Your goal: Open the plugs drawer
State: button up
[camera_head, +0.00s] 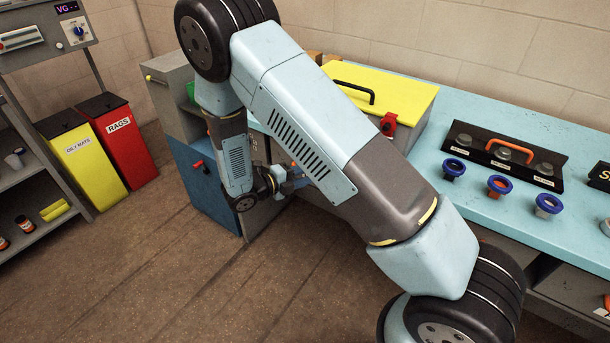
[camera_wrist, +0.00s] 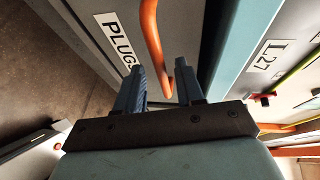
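In the wrist view, the grey front of the plugs drawer (camera_wrist: 92,22) carries a white label reading PLUGS (camera_wrist: 117,40). An orange bar handle (camera_wrist: 152,32) stands out from this front to the right of the label. My gripper (camera_wrist: 160,65) is open. Its two dark fingers are apart, one on each side of the handle's near end, in this view. I cannot tell whether either finger touches the handle. In the head view, my gripper (camera_head: 293,182) is low at the front of the workbench, and my arm hides most of the drawer front.
The light blue workbench (camera_head: 450,210) holds a yellow-lidded box (camera_head: 385,88) and a black rack with an orange handle (camera_head: 505,155). A blue cabinet (camera_head: 205,185) stands left of my gripper. A label reading L27 (camera_wrist: 265,55) is right of the handle. The brown floor (camera_head: 150,270) is clear.

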jog(key=shift+w+d, duration=0.2)
jog(key=shift+d, duration=0.15)
grip_shut()
jog(key=shift+f, duration=0.1)
jog(key=shift+a, duration=0.1)
dwell(0.4)
